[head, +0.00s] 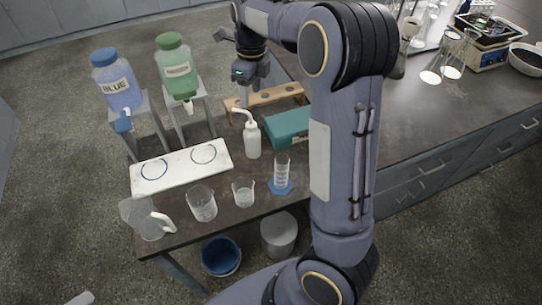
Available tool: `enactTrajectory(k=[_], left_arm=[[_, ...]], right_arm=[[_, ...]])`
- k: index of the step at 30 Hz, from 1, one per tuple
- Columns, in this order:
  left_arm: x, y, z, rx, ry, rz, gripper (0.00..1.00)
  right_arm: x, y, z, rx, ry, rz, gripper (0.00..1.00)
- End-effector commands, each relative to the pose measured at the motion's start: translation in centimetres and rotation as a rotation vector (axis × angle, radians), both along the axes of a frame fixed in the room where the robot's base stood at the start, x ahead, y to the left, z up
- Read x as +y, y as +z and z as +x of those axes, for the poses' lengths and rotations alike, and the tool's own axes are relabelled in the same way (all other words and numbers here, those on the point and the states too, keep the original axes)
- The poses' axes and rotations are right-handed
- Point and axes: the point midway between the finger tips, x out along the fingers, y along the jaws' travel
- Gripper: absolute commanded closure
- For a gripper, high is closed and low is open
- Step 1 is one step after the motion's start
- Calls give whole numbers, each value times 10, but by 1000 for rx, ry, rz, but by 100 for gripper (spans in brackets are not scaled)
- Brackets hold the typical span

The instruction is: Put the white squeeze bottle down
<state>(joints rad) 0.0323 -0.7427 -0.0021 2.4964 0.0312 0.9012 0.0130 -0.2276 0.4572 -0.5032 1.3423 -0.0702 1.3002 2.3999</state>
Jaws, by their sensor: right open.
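The white squeeze bottle (252,138) stands upright on the dark table, its bent spout pointing left. My right gripper (252,92) is above and behind the bottle in the picture, over the wooden rack. It is open, and I see nothing between its fingers. A gap shows between the fingers and the bottle's spout. My right arm crosses the middle of the view and hides part of the table. My left gripper is not in view.
A teal box (289,127) and a wooden rack (262,97) are close to the bottle. A graduated cylinder (281,172), beakers (202,204), a pitcher (146,219) and a white board (181,168) occupy the front. Blue (118,84) and green (176,66) jugs stand at left.

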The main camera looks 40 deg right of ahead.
Motion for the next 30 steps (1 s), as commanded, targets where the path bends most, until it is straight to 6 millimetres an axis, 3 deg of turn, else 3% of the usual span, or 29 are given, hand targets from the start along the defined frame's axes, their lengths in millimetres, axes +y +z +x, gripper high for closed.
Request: enactTrajectory(k=[4, 8, 13, 18, 24, 30], left_arm=[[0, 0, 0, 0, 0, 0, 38], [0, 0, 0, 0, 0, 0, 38], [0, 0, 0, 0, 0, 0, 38], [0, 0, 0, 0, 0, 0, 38], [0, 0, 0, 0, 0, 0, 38], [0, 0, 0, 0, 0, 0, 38]], right_arm=[[7, 20, -53, -134, 395, 99, 48], [28, 33, -109, -318, 860, 108, 48], [64, 37, -182, -552, 1467, -36, 48], [95, 21, -239, -671, 1979, -287, 48], [113, 1, -269, -676, 2299, -486, 48], [115, -3, -273, -672, 2352, -518, 48]])
